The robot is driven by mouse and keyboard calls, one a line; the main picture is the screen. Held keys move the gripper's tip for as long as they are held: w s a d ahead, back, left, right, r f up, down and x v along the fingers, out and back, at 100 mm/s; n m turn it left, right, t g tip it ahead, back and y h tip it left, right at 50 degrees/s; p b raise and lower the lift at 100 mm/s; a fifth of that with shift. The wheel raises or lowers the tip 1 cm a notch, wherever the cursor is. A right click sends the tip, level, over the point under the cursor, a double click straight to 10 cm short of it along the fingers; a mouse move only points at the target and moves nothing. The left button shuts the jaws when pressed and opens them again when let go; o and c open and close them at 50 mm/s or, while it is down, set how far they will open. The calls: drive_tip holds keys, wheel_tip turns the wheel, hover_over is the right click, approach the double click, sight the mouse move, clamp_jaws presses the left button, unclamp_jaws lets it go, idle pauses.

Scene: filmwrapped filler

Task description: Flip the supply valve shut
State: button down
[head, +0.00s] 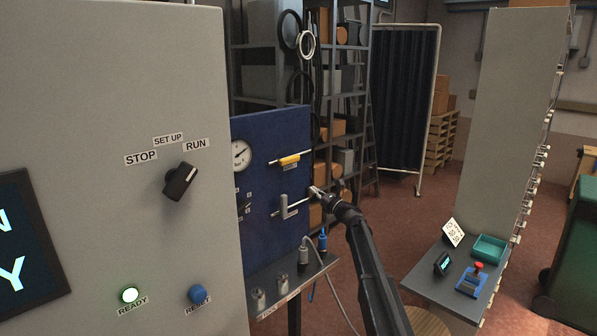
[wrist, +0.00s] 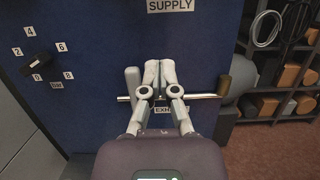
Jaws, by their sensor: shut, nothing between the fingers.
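The supply valve has a yellow lever (head: 289,160) on the blue panel (head: 262,135). The lever lies along its short horizontal pipe. In the wrist view only the SUPPLY label (wrist: 170,5) shows, at the top edge; its lever is out of that view. Below it is a second valve with a grey lever (head: 284,202), standing upright across its pipe; the lever also shows in the wrist view (wrist: 132,80). My gripper (head: 313,190) is shut and empty (wrist: 160,68), in front of the lower pipe and partly hiding its EXH label. I cannot tell whether it touches the pipe.
A pressure gauge (head: 241,154) sits left of the yellow lever. A shelf (head: 280,290) with plugs and a cable juts out below the panel. A large grey cabinet (head: 110,90) stands at the left. A brass pipe end (wrist: 224,85) is right of my fingers.

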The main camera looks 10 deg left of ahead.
sight(290, 160)
drive_tip(key=p+x, duration=0.1)
drive_tip(key=x, duration=0.2)
drive_tip(key=p+x, duration=0.1)
drive_tip(key=x, duration=0.3)
drive_tip(key=r+p+x, duration=0.1)
drive_tip(key=x, duration=0.2)
drive_tip(key=shift+r+p, duration=1.55)
drive_tip(key=shift+p, duration=0.15)
drive_tip(key=shift+d, duration=0.1)
